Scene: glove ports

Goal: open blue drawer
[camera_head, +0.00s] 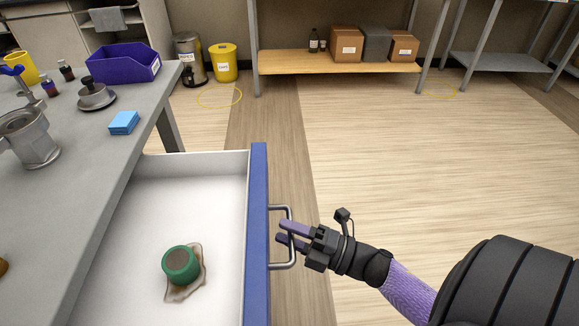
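The blue drawer (258,215) stands pulled out from under the grey bench, with its white inside in view. A metal bar handle (289,212) is on its blue front. My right gripper (281,231) is at the handle, with its purple fingers reaching to the bar from the right. One finger crosses the bar; whether the fingers are closed on it is not clear. A green round container (181,264) with a brown top sits in the drawer on a brownish stain. My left gripper is not in view.
The grey bench (75,185) holds a purple bin (124,63), a blue pad (124,122), a metal vessel (31,138) and small bottles. The floor right of the drawer is clear. A shelf with boxes (346,43) stands at the back.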

